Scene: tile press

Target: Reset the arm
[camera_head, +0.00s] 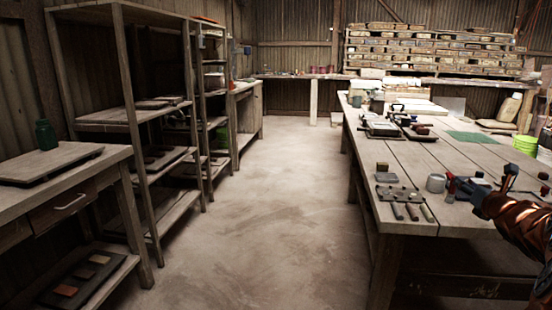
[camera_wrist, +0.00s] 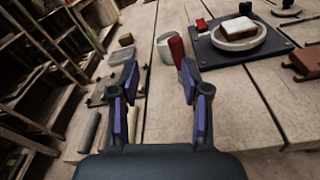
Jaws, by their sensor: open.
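My gripper (camera_wrist: 158,85) is open and empty in the wrist view, its two dark fingers with purple pads spread apart above the wooden table (camera_wrist: 230,108). In the head view my copper-coloured arm comes in from the right edge, and my gripper (camera_head: 460,188) is over the near part of the same table (camera_head: 390,150). A red cylinder (camera_wrist: 177,48) and a white cup (camera_wrist: 164,48) stand beyond the fingertips in the wrist view. The right finger partly overlaps the space just in front of the red cylinder. I cannot tell the exact gap.
A dark board (camera_wrist: 240,42) with a round plate lies right of the fingers. Several hand tools (camera_head: 405,203) lie near the table's left edge. Shelves (camera_head: 125,116) and a side bench (camera_head: 55,162) line the left wall. The floor aisle (camera_head: 250,200) is clear.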

